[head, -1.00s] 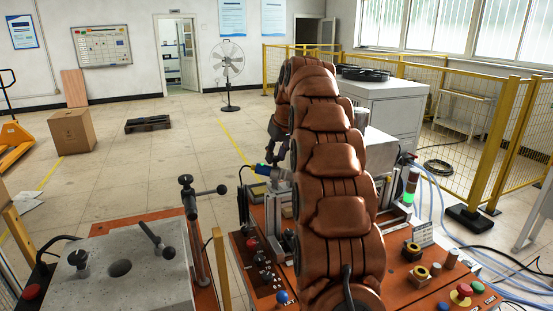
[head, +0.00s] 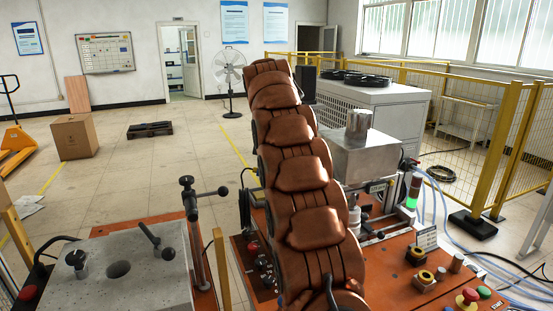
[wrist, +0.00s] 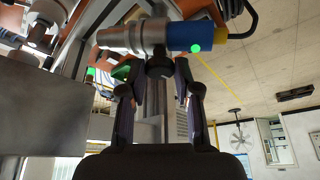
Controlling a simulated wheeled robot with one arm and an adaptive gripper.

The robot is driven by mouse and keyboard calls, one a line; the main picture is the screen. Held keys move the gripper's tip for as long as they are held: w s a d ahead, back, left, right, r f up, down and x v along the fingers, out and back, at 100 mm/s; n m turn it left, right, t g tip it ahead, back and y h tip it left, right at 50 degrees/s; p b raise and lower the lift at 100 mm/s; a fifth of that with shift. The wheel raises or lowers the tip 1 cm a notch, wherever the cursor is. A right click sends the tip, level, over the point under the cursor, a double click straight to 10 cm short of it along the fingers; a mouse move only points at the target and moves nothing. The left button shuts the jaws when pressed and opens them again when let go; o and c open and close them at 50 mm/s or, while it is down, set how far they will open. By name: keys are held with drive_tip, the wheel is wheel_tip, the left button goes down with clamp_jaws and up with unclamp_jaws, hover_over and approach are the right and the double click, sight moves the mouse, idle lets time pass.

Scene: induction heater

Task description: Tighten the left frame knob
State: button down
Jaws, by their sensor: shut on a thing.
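A small dark round knob (wrist: 160,67) shows in the wrist view, just under a silver cylinder with a blue body (wrist: 183,35). My gripper (wrist: 160,75) has one finger on each side of this knob and is shut on it. The fingertips partly cover the knob's sides, so I cannot tell how it is turned. In the head view my brown-sleeved arm hides the gripper and the knob.
A grey metal block (head: 360,158) stands right of my arm on the orange machine table (head: 385,275). A grey slab (head: 130,250) with black handles stands at left. Control buttons (head: 467,297) sit front right. A yellow fence (head: 497,150) runs at right.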

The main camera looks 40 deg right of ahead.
drive_tip(key=shift+a+m+g, duration=0.1)
drive_tip(key=shift+m+g, duration=0.2)
drive_tip(key=shift+m, duration=0.3)
drive_tip(key=c, duration=0.8)
unclamp_jaws()
drive_tip(key=shift+r, duration=0.1)
drive_tip(key=shift+v, duration=2.35)
drive_tip(key=shift+a, duration=0.25)
